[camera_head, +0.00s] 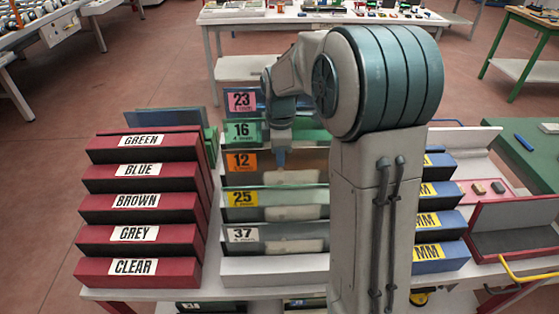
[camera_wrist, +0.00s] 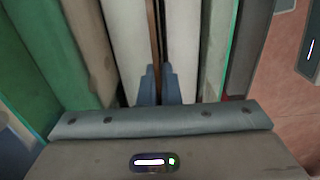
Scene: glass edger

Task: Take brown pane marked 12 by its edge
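The brown pane marked 12 (camera_head: 300,160) stands in the middle rack, with an orange label reading 12 (camera_head: 241,162) at its left. It is behind the green pane marked 25 and in front of the one marked 16. My gripper (camera_head: 281,160) points down at the pane's top edge, partly hidden by my arm. In the wrist view, my two grey fingers (camera_wrist: 159,70) are close together, one on each side of a thin brown edge (camera_wrist: 154,30). I cannot tell whether they press on it. The pane's lower part is hidden.
Panes marked 23 (camera_head: 241,101), 16 (camera_head: 241,131), 25 (camera_head: 242,199) and 37 (camera_head: 243,236) stand close in the same rack. Red stepped blocks labelled by colour (camera_head: 136,201) are at left. Blue blocks (camera_head: 440,220) and a red tray (camera_head: 515,242) are at right.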

